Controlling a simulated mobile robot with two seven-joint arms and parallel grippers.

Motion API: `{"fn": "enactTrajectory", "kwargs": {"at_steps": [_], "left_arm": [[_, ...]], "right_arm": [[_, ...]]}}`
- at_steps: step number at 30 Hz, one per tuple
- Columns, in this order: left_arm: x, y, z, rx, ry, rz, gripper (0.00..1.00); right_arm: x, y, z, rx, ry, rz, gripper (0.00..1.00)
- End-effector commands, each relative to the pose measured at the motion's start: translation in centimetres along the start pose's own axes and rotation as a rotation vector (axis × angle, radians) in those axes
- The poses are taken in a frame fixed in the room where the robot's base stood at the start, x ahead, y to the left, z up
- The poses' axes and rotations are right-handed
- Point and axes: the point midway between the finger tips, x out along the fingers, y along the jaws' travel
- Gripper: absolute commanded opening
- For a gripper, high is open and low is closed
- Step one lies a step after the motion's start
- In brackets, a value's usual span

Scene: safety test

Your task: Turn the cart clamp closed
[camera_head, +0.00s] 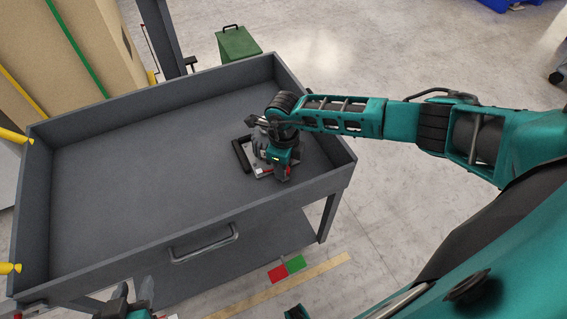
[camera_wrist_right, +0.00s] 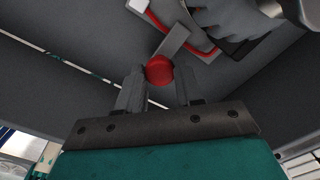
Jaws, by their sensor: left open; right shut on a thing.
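The clamp (camera_head: 262,168) sits inside the cart (camera_head: 130,160), near its right end, largely hidden under my right arm in the head view. In the right wrist view its grey lever (camera_wrist_right: 174,40) ends in a round red knob (camera_wrist_right: 159,70). My right gripper (camera_wrist_right: 159,86) is shut on that knob, with one finger on each side. In the head view my right gripper (camera_head: 283,172) is low over the cart floor by the clamp. My left gripper (camera_head: 136,296) is open and empty at the bottom edge, in front of the cart, partly cut off.
The cart has raised walls, a front handle (camera_head: 204,245) and yellow ends (camera_head: 14,136) at the left. The rest of its tray is clear. A black bar (camera_head: 241,155) stands beside the clamp. A green bin (camera_head: 237,43) and boxes (camera_head: 75,50) stand behind.

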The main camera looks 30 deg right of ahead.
Motion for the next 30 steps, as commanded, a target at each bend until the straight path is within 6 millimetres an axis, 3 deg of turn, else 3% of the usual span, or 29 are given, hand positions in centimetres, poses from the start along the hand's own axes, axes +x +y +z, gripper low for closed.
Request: {"fn": "enactTrajectory", "kwargs": {"at_steps": [8,9,17,25,30], "left_arm": [[0.0,0.1,0.1,0.0,0.0,0.001,0.43],[0.0,0.1,0.1,0.0,0.0,0.001,0.43],[0.0,0.2,0.1,0.0,-0.001,0.003,0.43],[0.0,0.2,0.0,-0.001,-0.001,0.004,0.43],[-0.3,0.2,-0.4,0.0,0.001,0.004,0.43]], "right_arm": [[0.0,0.0,0.0,0.003,0.001,0.0,0.05],[0.0,0.0,0.0,0.003,0.001,0.0,0.36],[0.0,0.0,0.0,0.002,0.0,0.0,0.61],[-0.2,0.0,0.0,0.001,-0.001,0.0,0.61],[-2.3,-0.1,0.1,0.001,-0.003,-0.003,0.61]]}}
